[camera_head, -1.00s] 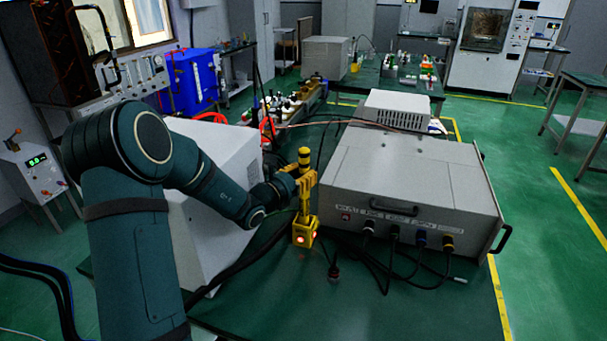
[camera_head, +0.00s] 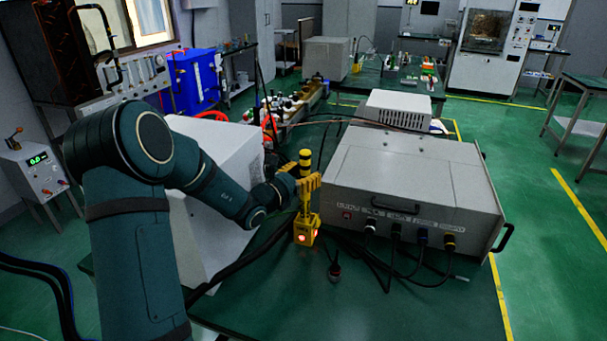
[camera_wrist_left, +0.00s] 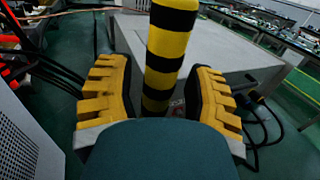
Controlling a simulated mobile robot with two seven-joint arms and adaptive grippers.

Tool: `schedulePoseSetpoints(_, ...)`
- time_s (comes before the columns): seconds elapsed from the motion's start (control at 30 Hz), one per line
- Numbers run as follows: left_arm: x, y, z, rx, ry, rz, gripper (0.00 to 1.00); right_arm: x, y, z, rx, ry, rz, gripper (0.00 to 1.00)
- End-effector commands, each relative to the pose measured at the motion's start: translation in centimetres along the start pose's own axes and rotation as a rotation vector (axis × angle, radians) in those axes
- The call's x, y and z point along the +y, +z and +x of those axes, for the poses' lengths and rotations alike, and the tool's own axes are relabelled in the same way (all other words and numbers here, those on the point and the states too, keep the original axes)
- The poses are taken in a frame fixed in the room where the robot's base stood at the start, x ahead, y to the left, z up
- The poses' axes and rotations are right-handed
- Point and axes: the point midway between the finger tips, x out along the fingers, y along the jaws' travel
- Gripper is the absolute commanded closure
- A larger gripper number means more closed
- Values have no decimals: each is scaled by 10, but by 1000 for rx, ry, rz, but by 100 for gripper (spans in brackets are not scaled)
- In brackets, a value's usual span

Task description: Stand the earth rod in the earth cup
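The earth rod (camera_head: 305,157), striped yellow and black, stands upright. The yellow box that I take for the earth cup (camera_head: 306,232) sits on the green bench with red lights on its front. The rod is above it; its lower end is hidden by my fingers and I cannot see how deep it sits. My left gripper (camera_head: 308,184) is around the rod. In the left wrist view the rod (camera_wrist_left: 170,50) passes between the yellow fingers, which stand apart with a small gap showing beside it. My right gripper is not in view.
A large grey generator case (camera_head: 410,185) with plugged cables stands close on the right. A white cabinet (camera_head: 215,190) stands on the left behind my arm. Loose cables and a small plug (camera_head: 335,272) lie on the bench. The front of the bench (camera_head: 400,310) is clear.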

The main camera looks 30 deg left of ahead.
Motion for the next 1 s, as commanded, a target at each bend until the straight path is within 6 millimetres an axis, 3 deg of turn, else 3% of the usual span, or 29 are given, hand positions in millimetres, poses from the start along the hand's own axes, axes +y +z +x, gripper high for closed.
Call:
schedulePoseSetpoints(0.27,0,-2,-4,2,1,0,47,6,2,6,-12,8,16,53)
schedulePoseSetpoints(0.7,0,0,-64,-2,2,1,47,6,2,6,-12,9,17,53)
schedulePoseSetpoints(1.0,0,1,-85,-5,1,1,47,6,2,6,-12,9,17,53)
